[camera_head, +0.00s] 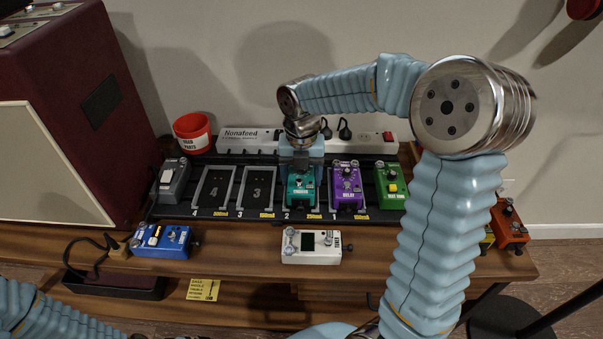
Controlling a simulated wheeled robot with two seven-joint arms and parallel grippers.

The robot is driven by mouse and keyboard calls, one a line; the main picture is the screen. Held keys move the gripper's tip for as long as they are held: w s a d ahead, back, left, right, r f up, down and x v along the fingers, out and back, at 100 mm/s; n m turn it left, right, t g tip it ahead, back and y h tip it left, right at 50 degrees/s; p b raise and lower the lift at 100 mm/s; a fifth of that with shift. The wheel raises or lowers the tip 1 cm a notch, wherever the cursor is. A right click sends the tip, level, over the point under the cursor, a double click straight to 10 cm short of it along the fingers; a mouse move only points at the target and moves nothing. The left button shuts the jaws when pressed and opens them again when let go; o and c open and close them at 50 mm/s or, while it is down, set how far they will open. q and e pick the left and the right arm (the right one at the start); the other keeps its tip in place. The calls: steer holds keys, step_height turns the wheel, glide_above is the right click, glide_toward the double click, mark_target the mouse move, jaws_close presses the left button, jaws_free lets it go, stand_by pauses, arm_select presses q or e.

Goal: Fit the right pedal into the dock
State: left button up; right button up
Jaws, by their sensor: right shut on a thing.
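The pedal dock is a dark board (268,212) with numbered bays. Bays 4 (212,190) and 3 (256,190) are empty grey frames. My right gripper (301,164) reaches down from above and is shut on a teal pedal (300,194), which stands at bay 2. Whether the pedal is fully seated cannot be told; the gripper hides its far end. A purple pedal (346,186) is in bay 1, close to its right. My left gripper is out of view; only part of my left arm shows at the lower left.
A grey pedal (174,180) and a green pedal (391,186) stand on the board's ends. A blue pedal (160,241) and a white pedal (311,246) lie in front. A power strip (246,141) and a red cup (193,133) stand behind. An orange pedal (509,226) is at right.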

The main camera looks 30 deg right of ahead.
steer(key=shift+f, duration=0.15)
steer(key=o, duration=1.4)
step_height(320, 180, up, 6)
steer(key=p, duration=0.4)
steer(key=shift+f+p, duration=0.25)
steer(key=shift+p, duration=0.15)
steer(key=shift+r, duration=1.3)
